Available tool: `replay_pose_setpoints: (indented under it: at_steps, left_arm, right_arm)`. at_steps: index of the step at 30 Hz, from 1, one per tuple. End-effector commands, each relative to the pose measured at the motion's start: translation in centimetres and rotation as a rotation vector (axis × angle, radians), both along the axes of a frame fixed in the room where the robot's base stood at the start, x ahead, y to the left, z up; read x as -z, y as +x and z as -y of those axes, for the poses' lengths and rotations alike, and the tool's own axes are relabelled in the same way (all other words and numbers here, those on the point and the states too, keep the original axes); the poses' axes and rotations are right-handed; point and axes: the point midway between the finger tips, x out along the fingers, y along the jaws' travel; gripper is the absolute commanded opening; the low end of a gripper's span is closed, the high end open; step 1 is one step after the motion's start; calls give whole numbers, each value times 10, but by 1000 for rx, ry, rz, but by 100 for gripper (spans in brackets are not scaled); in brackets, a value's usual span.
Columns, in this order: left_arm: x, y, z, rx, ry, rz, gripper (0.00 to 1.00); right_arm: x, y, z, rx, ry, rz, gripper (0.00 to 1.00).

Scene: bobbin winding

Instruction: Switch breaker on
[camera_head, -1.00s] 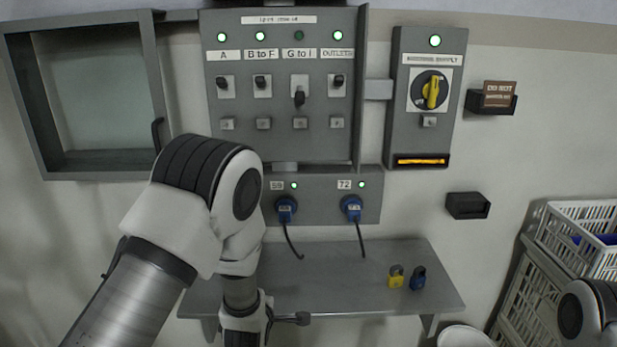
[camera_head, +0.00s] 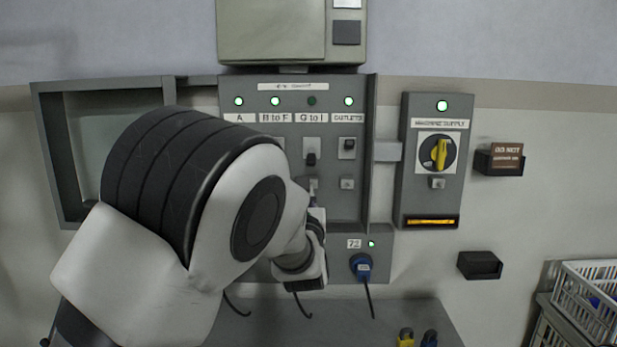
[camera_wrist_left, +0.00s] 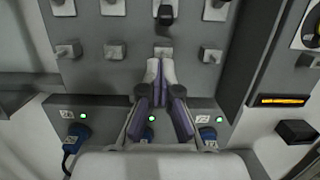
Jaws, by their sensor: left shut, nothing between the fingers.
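The breaker panel (camera_head: 345,205) is grey, with labelled switches and lights on top. The G to I switch (camera_head: 311,158) has its black lever down and its light (camera_head: 311,101) is dark. The A, B to F and OUTLETS lights glow green, and the OUTLETS lever (camera_head: 349,144) is up. My left gripper (camera_head: 314,196) is shut and empty, just below the G to I switch. In the left wrist view its fingertips (camera_wrist_left: 161,66) point up beside a small square fitting (camera_wrist_left: 163,52), below a black lever (camera_wrist_left: 165,16). My arm hides the A switch and most of B to F.
The machine supply box (camera_head: 408,185) with a yellow rotary handle (camera_head: 439,153) is to the right. Blue plugs (camera_head: 360,266) with hanging cables sit below the panel. A shelf (camera_head: 385,310) holds yellow and blue padlocks. The panel's open door is at left.

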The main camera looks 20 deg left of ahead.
Motion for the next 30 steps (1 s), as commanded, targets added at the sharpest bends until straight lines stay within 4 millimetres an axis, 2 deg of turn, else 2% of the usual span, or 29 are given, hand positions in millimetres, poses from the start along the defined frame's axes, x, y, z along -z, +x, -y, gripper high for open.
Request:
replay_pose_setpoints:
  at_steps: [4, 7, 15, 19, 24, 30]
  left_arm:
    - [-1, 4, -1, 0, -1, -2, 0]
    - [-4, 16, -5, 0, -2, -1, 0]
    - [-15, 66, -19, 0, -1, -2, 0]
    - [-18, 85, -24, 1, 0, -3, 0]
    - [-18, 95, -27, 0, 2, -3, 0]
    - [-18, 95, -27, 0, 2, -3, 0]
  right_arm:
    - [-2, 0, 0, 0, 0, 0, 68]
    - [-7, 0, 0, 0, 0, 0, 68]
    - [-25, 0, 0, 0, 0, 0, 68]
    - [-30, 0, 0, 0, 0, 0, 68]
    - [-31, 0, 0, 0, 0, 0, 68]
    - [-31, 0, 0, 0, 0, 0, 68]
